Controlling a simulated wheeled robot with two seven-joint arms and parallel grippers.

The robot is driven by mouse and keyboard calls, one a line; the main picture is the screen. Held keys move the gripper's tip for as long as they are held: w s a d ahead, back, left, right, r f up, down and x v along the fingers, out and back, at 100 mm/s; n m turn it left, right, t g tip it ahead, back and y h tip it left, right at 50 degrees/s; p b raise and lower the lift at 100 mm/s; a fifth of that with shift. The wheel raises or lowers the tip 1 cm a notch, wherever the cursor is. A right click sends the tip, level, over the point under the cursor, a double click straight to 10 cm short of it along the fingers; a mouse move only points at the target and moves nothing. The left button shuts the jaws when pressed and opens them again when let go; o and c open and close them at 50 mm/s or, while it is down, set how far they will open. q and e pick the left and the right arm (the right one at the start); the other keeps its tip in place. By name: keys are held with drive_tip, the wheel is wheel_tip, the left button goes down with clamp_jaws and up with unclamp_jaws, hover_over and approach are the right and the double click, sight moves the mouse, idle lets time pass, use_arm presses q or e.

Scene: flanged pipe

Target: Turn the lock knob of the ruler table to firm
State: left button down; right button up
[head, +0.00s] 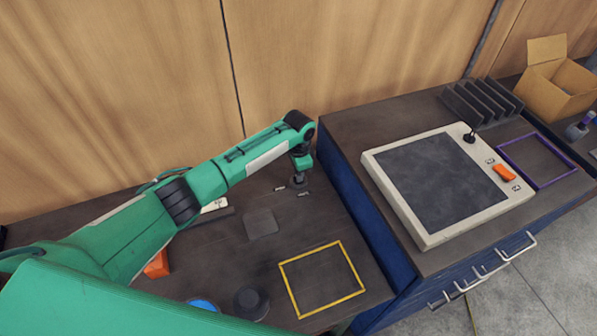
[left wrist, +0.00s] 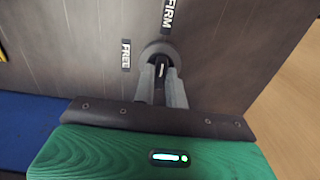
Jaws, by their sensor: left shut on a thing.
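The lock knob (left wrist: 160,49) is a small dark grey round knob on the dark table top. In the left wrist view the FREE label (left wrist: 126,56) lies to its left and the FIRM label (left wrist: 169,14) above it. My left gripper (left wrist: 161,88) points down and is shut on the knob, one finger on each side. A small light mark shows between the fingers; most of the grip is hidden, and I cannot tell which label the knob points to. In the head view my left gripper (head: 299,178) is at the far right part of the left table (head: 225,270).
On the left table lie a yellow frame (head: 322,280), a grey square plate (head: 261,223), a dark round piece (head: 251,302) and an orange block (head: 157,265). The blue cabinet (head: 480,225) on the right bears a pale panel (head: 510,205). A wooden wall stands behind.

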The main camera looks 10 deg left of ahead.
use_arm(q)
drive_tip(key=c, duration=1.4)
unclamp_jaws()
drive_tip(key=shift+c, duration=0.2)
wheel_tip(320, 180, up, 14)
drive_tip(key=b, duration=0.3)
drive_tip(key=shift+b, duration=0.3)
drive_tip(key=shift+f, duration=0.1)
